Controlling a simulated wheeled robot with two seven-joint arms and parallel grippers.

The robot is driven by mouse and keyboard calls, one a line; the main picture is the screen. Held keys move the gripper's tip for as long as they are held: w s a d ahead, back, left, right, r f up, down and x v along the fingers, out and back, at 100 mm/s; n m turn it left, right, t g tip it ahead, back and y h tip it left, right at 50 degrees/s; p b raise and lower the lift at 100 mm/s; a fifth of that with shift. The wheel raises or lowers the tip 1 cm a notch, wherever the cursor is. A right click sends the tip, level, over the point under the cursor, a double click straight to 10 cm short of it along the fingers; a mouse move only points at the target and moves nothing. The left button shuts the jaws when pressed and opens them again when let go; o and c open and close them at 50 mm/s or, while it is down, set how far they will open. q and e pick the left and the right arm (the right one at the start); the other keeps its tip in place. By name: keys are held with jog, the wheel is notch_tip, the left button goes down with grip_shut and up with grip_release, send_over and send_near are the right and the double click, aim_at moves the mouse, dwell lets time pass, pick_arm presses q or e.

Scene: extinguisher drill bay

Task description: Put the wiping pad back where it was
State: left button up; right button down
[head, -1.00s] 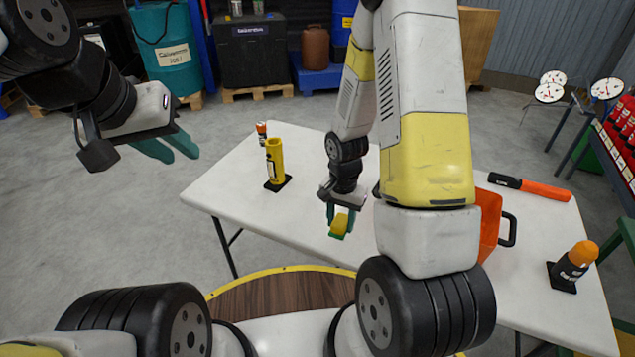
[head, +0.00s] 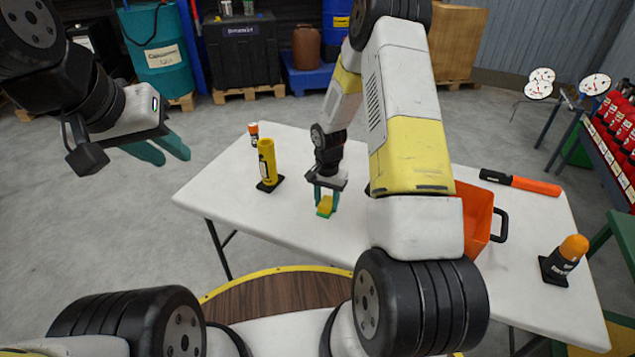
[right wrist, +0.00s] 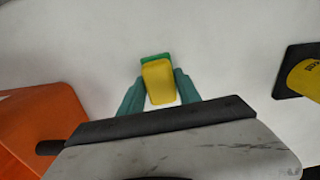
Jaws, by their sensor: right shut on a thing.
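The wiping pad (head: 325,206) is a small yellow and green block. My right gripper (head: 325,196) is shut on it over the white table (head: 345,228), near the middle. In the right wrist view the pad (right wrist: 158,82) sits between the two teal fingers, its green layer at the far edge. I cannot tell whether the pad touches the tabletop. My left gripper (head: 160,149) is in the air left of the table, its teal fingers apart with nothing between them.
A yellow cylinder (head: 267,160) on a black base stands left of the right gripper, with a small orange-topped item (head: 254,133) behind. An orange bin (head: 476,215) stands right, partly behind my arm.

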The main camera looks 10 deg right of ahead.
jog(key=shift+f, duration=0.1)
jog(key=c, duration=0.8)
grip_release()
jog(key=shift+c, duration=0.2)
